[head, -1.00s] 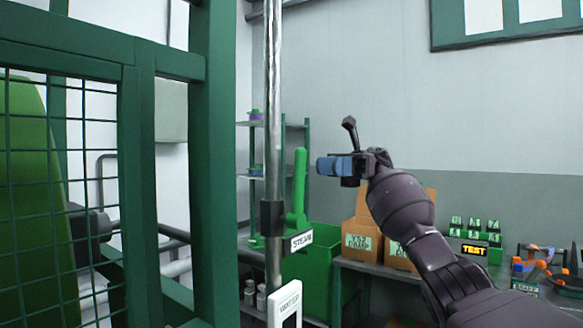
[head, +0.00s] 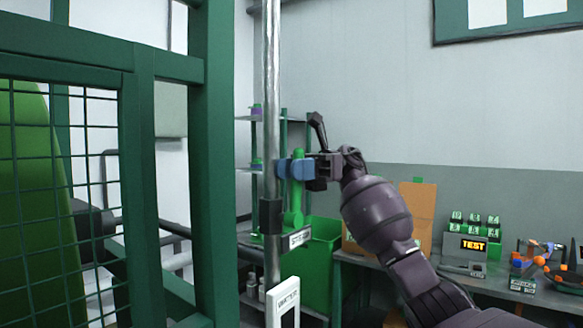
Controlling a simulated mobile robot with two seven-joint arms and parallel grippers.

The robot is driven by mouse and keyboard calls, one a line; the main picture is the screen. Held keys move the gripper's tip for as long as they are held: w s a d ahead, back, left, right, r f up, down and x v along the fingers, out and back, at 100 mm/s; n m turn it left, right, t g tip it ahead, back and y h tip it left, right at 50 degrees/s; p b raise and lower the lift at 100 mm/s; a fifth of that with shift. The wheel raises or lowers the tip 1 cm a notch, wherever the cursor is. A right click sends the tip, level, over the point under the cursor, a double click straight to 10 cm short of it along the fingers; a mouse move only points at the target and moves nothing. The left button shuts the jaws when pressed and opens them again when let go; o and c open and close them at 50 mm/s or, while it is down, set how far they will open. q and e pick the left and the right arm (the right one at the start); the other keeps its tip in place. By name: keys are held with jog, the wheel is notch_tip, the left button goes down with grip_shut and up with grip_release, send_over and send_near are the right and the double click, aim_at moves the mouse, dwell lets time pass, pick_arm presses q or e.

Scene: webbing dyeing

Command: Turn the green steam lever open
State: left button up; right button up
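The green steam lever (head: 297,201) stands nearly upright on a black clamp (head: 271,216) on the vertical metal pipe. The label plate reading STEAM (head: 297,238) sits below it, partly blurred. My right gripper (head: 288,168) comes in from the right, with its blue fingers level across the lever's upper part. The fingers hide part of the lever, and their tips reach toward the pipe. I cannot tell whether they are open or shut, or whether they touch the lever. My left gripper is out of view.
The metal pipe (head: 272,90) runs just left of the lever. A green frame with mesh (head: 212,150) fills the left. A white WATER plate (head: 284,303) is below. A green bin (head: 322,262), shelves and a bench with a TEST display (head: 473,246) stand behind.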

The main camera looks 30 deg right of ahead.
jog(key=shift+a, duration=0.3)
jog(key=shift+c, duration=0.5)
grip_shut()
jog(key=shift+s+a+f+h, duration=0.1)
jog(key=shift+s+a+h, duration=0.2)
jog(key=shift+a+h, duration=0.4)
jog(key=shift+d, duration=0.15)
